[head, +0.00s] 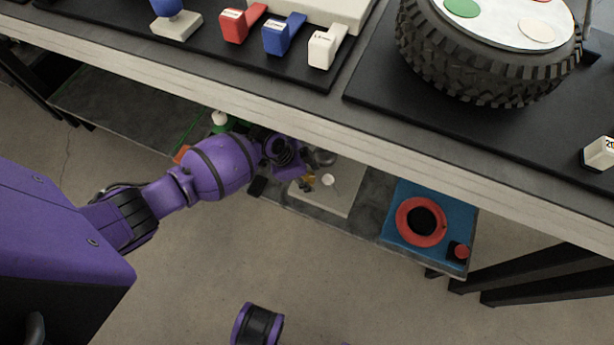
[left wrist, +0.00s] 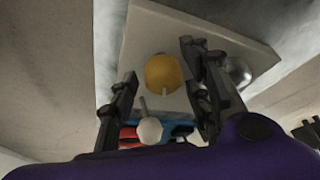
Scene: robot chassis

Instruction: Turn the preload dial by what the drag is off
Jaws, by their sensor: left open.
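A pale grey panel (head: 346,195) lies on the lower shelf under the workbench. It carries a round yellow knob, seen in the left wrist view (left wrist: 162,72) with a short pale peg at its lower edge. A white round knob (head: 328,179) with a thin stem also shows in the left wrist view (left wrist: 150,130). A shiny metal ball (left wrist: 238,70) is at the panel's right. I cannot tell from markings which is the preload dial. My left gripper (left wrist: 160,62) is open, its fingers on either side of the yellow knob; contact is unclear.
A blue plate (head: 394,230) with a red ring (head: 421,222) and a red button (head: 460,250) sits right on the shelf. The bench edge (head: 300,124) overhangs the arm. Above are red, blue and white levers and a tyre (head: 480,75).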

